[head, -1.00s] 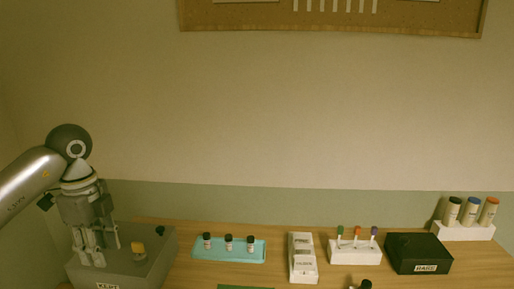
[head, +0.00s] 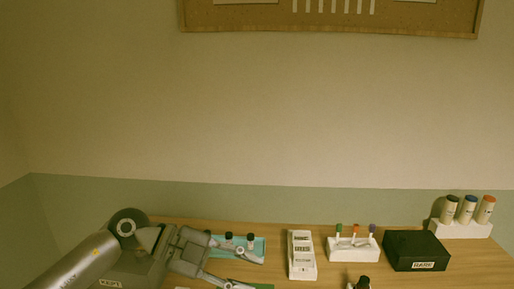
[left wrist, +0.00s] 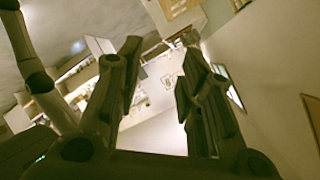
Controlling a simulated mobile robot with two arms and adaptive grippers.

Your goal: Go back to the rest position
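My left gripper (head: 254,274) is low over the left part of the table in the head view, its two fingers spread apart and pointing right. Nothing is between them. In the left wrist view its open fingers (left wrist: 160,55) also stand apart and empty. The gripper covers part of the teal tray (head: 259,245) with dark-capped bottles; the middle bottle (head: 228,239) and right bottle (head: 250,240) show, and the left one is mostly hidden. I cannot tell whether the fingers touch the tray. My right gripper is in neither view.
A grey box (head: 127,265) is partly behind my left arm. Rightward stand a white block (head: 302,262), a white rack (head: 355,251) with coloured-top tubes, a black box (head: 416,251) and a white stand (head: 463,230) with bottles. A dark-capped bottle (head: 363,282) is at the front edge.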

